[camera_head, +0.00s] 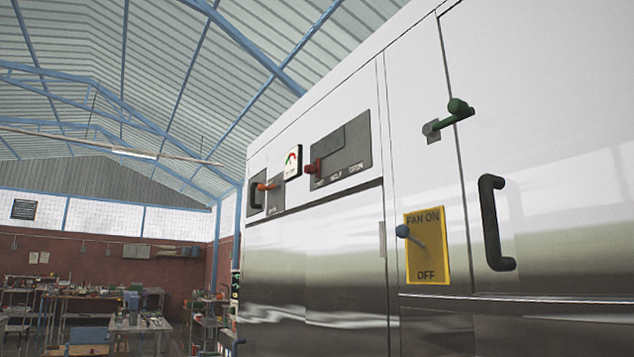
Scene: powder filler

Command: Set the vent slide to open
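The vent slide appears to be the dark grey panel (345,141) high on the front of the tall steel machine. Its red knob (313,167) sits at the panel's left end. Small labels run along the panel's lower edge; they are hard to read but look like SHUT, HALF and OPEN from left to right. The knob is above the leftmost label. Neither of my grippers shows in the head view, so nothing is seen touching the slide.
A smaller panel (257,179) with a red lever (268,186) and a dial gauge (293,162) are left of the slide. Rightward are a yellow fan plate (430,262) with a blue-knobbed lever (403,231), a green latch (459,107) and a black door handle (490,222). Workbenches stand far left.

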